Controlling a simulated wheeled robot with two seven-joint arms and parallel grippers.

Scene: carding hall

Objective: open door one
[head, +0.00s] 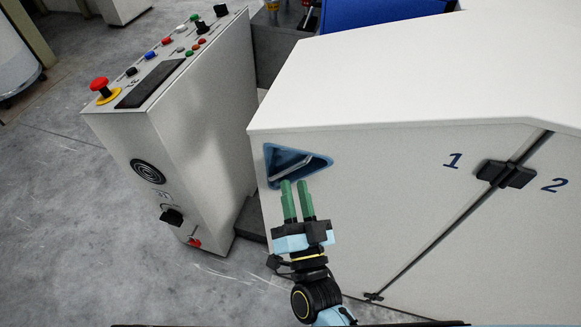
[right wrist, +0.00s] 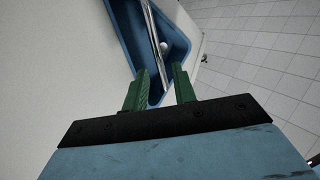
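Door one (head: 375,200) is the white panel marked 1 on the machine's side. It looks closed against door two (head: 510,245), with a dark diagonal seam between them. A blue triangular recess (head: 318,162) with a metal bar handle (head: 291,165) sits at door one's upper left. My right gripper (head: 297,184) is at the recess's lower edge, green fingers pointing up at it. In the right wrist view, the fingers are apart at the recess (right wrist: 124,40), and the bar (right wrist: 153,38) runs beyond their tips with nothing visible between them. My left gripper is not seen.
A black latch (head: 506,174) bridges the seam between the doors. A control cabinet (head: 190,130) with a red emergency button (head: 100,85) stands to the left, separated by a narrow gap. Grey floor (head: 60,220) is clear at the lower left.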

